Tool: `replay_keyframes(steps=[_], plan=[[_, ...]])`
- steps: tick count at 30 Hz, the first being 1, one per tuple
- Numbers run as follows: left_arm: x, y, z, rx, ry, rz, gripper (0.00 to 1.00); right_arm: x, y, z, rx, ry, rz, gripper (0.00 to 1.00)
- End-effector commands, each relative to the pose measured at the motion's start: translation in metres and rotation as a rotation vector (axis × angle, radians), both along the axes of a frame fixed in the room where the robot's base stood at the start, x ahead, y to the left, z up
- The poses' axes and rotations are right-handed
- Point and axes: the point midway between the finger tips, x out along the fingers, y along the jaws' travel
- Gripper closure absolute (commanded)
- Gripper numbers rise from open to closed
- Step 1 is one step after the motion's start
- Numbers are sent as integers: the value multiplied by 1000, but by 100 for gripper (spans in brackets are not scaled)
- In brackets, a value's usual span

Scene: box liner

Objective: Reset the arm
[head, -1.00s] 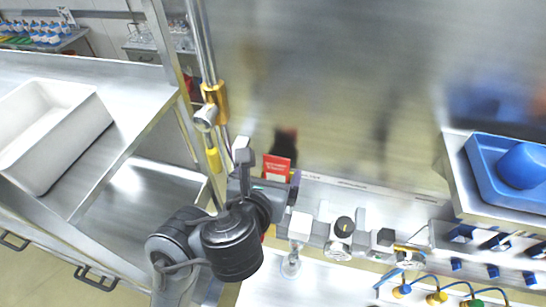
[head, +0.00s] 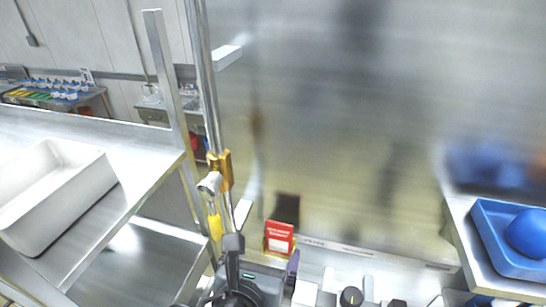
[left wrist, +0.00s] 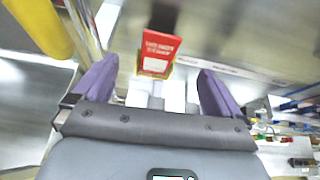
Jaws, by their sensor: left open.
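My left gripper (left wrist: 152,95) shows in the left wrist view with its two purple fingers spread wide and nothing between them. In the head view it is at the bottom centre-left (head: 268,262), seen from above with my dark arm below it. A red box with white print (head: 279,238) stands just beyond the fingers, against the steel back wall. The box also shows in the left wrist view (left wrist: 158,53), ahead of the gripper and apart from the fingers. My right gripper is in neither view.
A white bin (head: 58,195) stands on the steel shelf at left. A vertical pipe with a brass fitting and yellow handle (head: 215,228) rises close to my left arm. A blue tray (head: 490,225) holding a blue rounded object (head: 528,233) is on the right shelf.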

Motion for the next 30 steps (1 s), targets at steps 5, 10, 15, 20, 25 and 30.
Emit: replay_keyframes(steps=[5, 10, 15, 20, 25, 30], plan=[[-4, 16, -38, -216, 145, 140, 1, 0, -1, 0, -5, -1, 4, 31], [-21, 48, -111, -644, 405, 493, 1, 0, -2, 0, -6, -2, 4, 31], [-60, 91, -191, -1131, 626, 1033, 1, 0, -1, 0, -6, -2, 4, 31], [-106, 132, -250, -1513, 675, 1573, 1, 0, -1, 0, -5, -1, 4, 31], [-151, 167, -289, -1795, 579, 2034, 1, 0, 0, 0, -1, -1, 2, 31], [-178, 187, -307, -1954, 452, 2294, 1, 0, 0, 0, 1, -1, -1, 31]])
